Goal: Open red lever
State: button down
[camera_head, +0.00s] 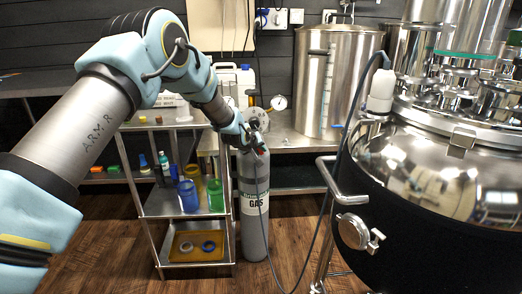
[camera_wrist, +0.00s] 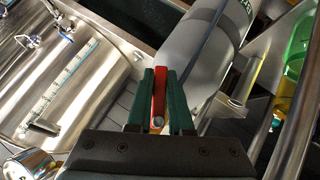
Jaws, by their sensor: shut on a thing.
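The red lever (camera_wrist: 159,92) stands between the two green fingers of my gripper (camera_wrist: 159,76) in the wrist view. The fingers are shut on it, one on each side. In the head view my gripper (camera_head: 259,146) is at the top of the grey gas cylinder (camera_head: 255,212), by its valve and gauges. The cylinder stands upright on the floor and also shows behind the fingers in the wrist view (camera_wrist: 196,52). In the head view the lever cannot be made out behind my gripper. Its mounting is hidden in both views.
A steel shelf cart (camera_head: 174,208) with coloured cups stands left of the cylinder. A large kettle (camera_head: 430,160) with a handle rail fills the right. A thin hose runs between cylinder and kettle. A steel tank (camera_head: 335,80) stands on the back counter. Wooden floor shows in front.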

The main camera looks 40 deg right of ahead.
jog(key=shift+w+a+y, duration=0.15)
jog(key=shift+y, duration=0.15)
dwell(0.4)
jog(key=c, duration=1.1)
grip_release()
jog(key=v, duration=1)
jog(key=shift+s+a, duration=0.25)
jog(key=shift+r, duration=0.15)
